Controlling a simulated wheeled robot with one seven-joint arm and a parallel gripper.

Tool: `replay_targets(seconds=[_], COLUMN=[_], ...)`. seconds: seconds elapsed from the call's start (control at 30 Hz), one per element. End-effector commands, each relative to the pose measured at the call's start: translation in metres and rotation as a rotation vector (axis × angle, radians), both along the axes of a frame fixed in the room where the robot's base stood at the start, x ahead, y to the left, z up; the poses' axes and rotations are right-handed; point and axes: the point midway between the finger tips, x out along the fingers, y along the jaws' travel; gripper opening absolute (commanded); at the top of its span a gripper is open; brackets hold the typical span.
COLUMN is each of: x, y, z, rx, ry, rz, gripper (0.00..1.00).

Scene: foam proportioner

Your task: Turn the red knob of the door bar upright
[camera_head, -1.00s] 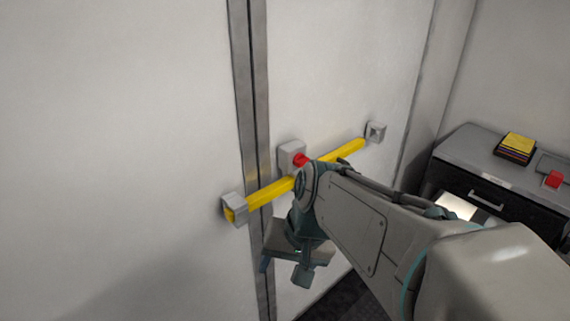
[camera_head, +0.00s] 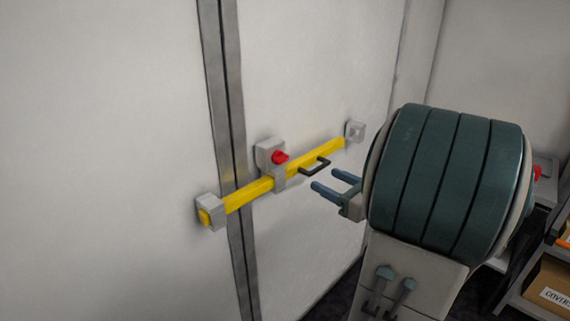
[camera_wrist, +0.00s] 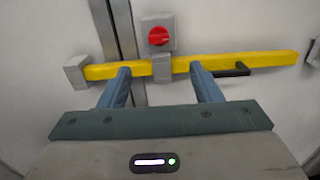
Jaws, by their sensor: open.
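The red knob (camera_head: 280,157) sits on a grey box (camera_head: 265,150) on the white door, just above the yellow door bar (camera_head: 245,194). The bar lies across the dark door seam, through grey brackets. In the wrist view the knob (camera_wrist: 158,36) faces me, and its ridge looks roughly level, though it is small. My gripper (camera_head: 325,180) is open and empty, to the right of the knob and apart from the bar in the head view. In the wrist view its fingers (camera_wrist: 160,69) point at the bar, on either side of the middle bracket, with the knob above and between them.
A black handle (camera_head: 315,166) sticks out from the bar, close to my fingertips in the head view; the wrist view shows it (camera_wrist: 232,70) right of the right finger. A shelf with a cardboard box (camera_head: 550,284) stands at the lower right. The door face at left is clear.

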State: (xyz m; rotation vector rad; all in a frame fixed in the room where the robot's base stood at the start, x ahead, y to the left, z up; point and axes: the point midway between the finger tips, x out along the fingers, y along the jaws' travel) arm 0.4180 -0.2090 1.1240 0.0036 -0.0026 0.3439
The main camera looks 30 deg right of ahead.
Motion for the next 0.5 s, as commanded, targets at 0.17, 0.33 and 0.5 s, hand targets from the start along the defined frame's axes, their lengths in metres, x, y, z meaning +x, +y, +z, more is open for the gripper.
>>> replay_targets(seconds=[0.17, 0.33, 0.5], x=[0.028, 0.063, 0.094], y=[0.012, 0.025, 0.037], z=[0.002, 0.002, 0.001], rx=[0.001, -0.001, -0.002], ry=[0.001, 0.002, 0.002], rz=[0.007, 0.008, 0.007], gripper=[0.58, 0.58, 0.58])
